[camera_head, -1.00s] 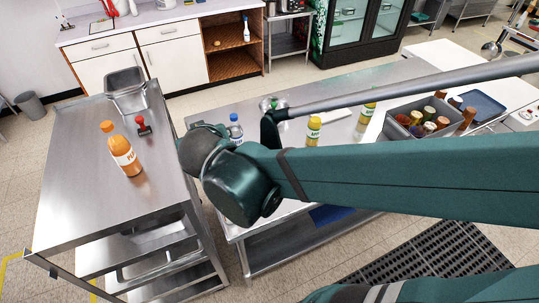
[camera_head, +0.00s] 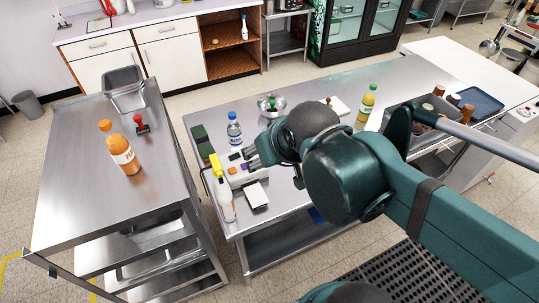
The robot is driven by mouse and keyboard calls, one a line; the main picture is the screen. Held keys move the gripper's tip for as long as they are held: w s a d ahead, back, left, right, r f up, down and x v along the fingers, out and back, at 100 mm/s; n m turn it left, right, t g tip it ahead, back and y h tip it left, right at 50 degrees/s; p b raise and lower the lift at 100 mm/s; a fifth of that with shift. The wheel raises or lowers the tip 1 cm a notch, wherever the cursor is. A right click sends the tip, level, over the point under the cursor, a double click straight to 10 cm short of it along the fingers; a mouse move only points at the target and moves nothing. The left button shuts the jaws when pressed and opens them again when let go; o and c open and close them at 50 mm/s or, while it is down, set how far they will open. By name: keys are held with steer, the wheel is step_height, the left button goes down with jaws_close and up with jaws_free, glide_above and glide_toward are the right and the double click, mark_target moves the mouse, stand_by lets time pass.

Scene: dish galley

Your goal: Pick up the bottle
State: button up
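Several bottles are in view, and the task does not say which one it names. An orange bottle (camera_head: 123,156) with a white label and orange cap stands on the left steel trolley. A clear bottle with a blue label and cap (camera_head: 234,131) stands on the middle steel table. A white spray bottle with a yellow head (camera_head: 224,190) stands at that table's near left corner. A yellow bottle with a green cap (camera_head: 367,104) stands further right. My gripper (camera_head: 249,158) points left over the table, close to the clear bottle and the spray bottle. Its fingers are small and partly hidden, with nothing clearly held.
A red-handled stamp-like item (camera_head: 142,125) and a steel pan (camera_head: 125,96) are on the trolley (camera_head: 77,195). Green sponges (camera_head: 202,142), a white box (camera_head: 257,196) and a metal bowl (camera_head: 269,112) are near my gripper. A grey bin (camera_head: 437,139) holding bottles is partly behind my arm.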

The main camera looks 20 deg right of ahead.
steer(key=shift+s+d, duration=0.15)
steer(key=shift+s, duration=0.25)
steer(key=c, duration=0.5)
steer(key=w+d+f+m+t+h+b, duration=0.1)
steer(key=w+d+f+m+h+b, duration=0.2)
steer(key=w+d, duration=0.4)
steer(key=w+d+f+m+t+h+b, duration=0.1)
steer(key=w+d+f+t+h+b, duration=0.25)
steer(key=d, duration=0.65)
steer(key=w+d+f+m+h+b, duration=0.1)
steer(key=w+d+m+h+b, duration=0.15)
steer(key=w+d+b, duration=0.4)
steer(key=shift+w+d+f+t+h+b, duration=0.15)
steer(key=shift+w+d+f+t+b, duration=0.4)
steer(key=shift+w+d+f+b, duration=0.7)
steer(key=shift+w+d+f+t+h+b, duration=0.1)
steer(key=shift+w+d+f+t+b, duration=0.4)
steer(key=shift+w+d+f, duration=0.9)
steer(key=shift+w+d+f+t+h+b, duration=0.15)
steer(key=shift+w+d+f+t+b, duration=0.5)
steer(key=shift+d+f, duration=1.25)
steer(key=shift+a+f, duration=0.35)
steer(key=shift+a, duration=0.05)
